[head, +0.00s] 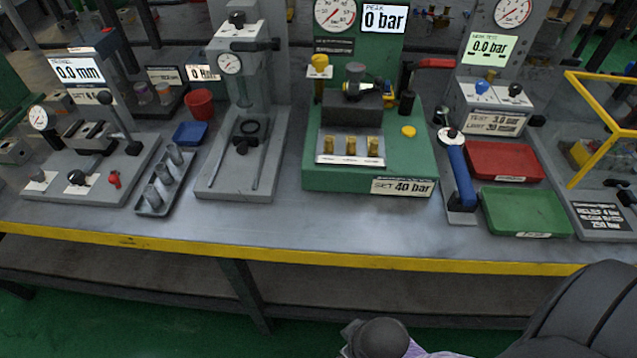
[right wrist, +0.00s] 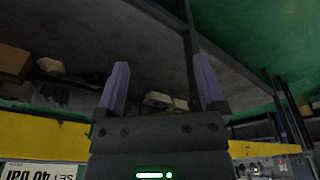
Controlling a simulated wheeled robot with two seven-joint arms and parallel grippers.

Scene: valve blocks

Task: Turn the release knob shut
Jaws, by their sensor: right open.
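The green test stand (head: 425,165) stands mid-bench with a "SET 40 bar" label and a display reading 0 bar. A yellow knob (head: 319,62) tops a post at its left, and a flat yellow disc (head: 408,131) lies at its right. A red-handled lever (head: 432,64) is at its right side. No knob is legibly marked as release, so I cannot tell which one it is. My right gripper (right wrist: 160,80) is open and empty, its purple fingers apart below the bench's yellow edge. In the head view only parts of my right arm show, low at right. My left gripper is out of view.
A small valve block (head: 352,88) sits in the green stand, with several brass fittings in front. A blue-handled tool (head: 460,172), a red tray (head: 503,160) and a green tray (head: 525,210) lie to the right. The bench front (head: 300,228) is clear behind its yellow edge.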

